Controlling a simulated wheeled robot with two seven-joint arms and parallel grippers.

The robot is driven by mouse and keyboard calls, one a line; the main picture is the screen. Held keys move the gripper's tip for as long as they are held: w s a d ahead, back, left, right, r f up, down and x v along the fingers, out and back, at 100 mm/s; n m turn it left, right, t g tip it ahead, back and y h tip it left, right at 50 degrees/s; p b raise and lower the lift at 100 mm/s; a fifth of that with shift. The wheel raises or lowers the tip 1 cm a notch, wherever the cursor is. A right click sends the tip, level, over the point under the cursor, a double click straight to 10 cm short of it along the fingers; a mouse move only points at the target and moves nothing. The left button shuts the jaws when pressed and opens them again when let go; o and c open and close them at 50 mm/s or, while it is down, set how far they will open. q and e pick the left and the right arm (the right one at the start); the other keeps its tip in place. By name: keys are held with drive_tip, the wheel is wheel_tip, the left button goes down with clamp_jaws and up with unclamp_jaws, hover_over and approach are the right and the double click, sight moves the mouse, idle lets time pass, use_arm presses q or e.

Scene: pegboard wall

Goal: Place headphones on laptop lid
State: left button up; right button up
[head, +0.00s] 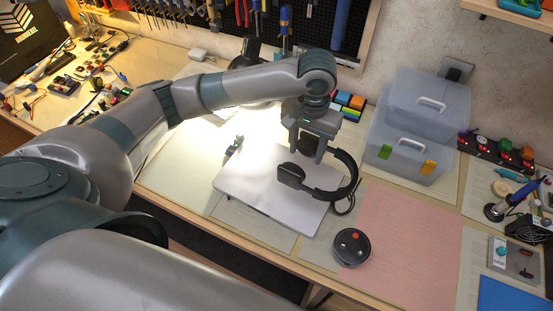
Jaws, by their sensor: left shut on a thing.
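The black headphones (322,192) are at the right part of the closed laptop, with the band curving up on the right and one ear cup to the left. The laptop (262,200) lies flat on the workbench with its pale lid up. My left gripper (306,153) points down over the lid's far right part and is shut on the headphones. Whether the headphones touch the lid is hard to tell. The right gripper is not in view.
A round black device (351,247) stands in front of the laptop, beside a pink mat (405,250). Stacked clear plastic boxes (408,135) stand behind at the right. A small blue-grey tool (233,149) lies at the laptop's far left. A pegboard with tools (300,20) backs the bench.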

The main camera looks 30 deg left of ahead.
use_arm(q)
drive_tip(key=a+f, duration=0.1)
drive_tip(key=a, duration=0.1)
drive_tip(key=a+f+p, duration=0.1)
drive_tip(key=a+f, duration=0.1)
drive_tip(key=a, duration=0.1)
drive_tip(key=a+f, duration=0.1)
drive_tip(key=a, duration=0.1)
drive_tip(key=shift+s+a+f, duration=0.15)
drive_tip(key=shift+s+a, duration=0.1)
drive_tip(key=shift+s, duration=0.1)
drive_tip(key=shift+a+f, duration=0.35)
drive_tip(key=shift+a, duration=0.1)
drive_tip(key=shift+f+p, duration=0.75)
drive_tip(key=shift+f, duration=1.25)
drive_tip(key=o, duration=1.2)
drive_tip(key=shift+f, duration=0.1)
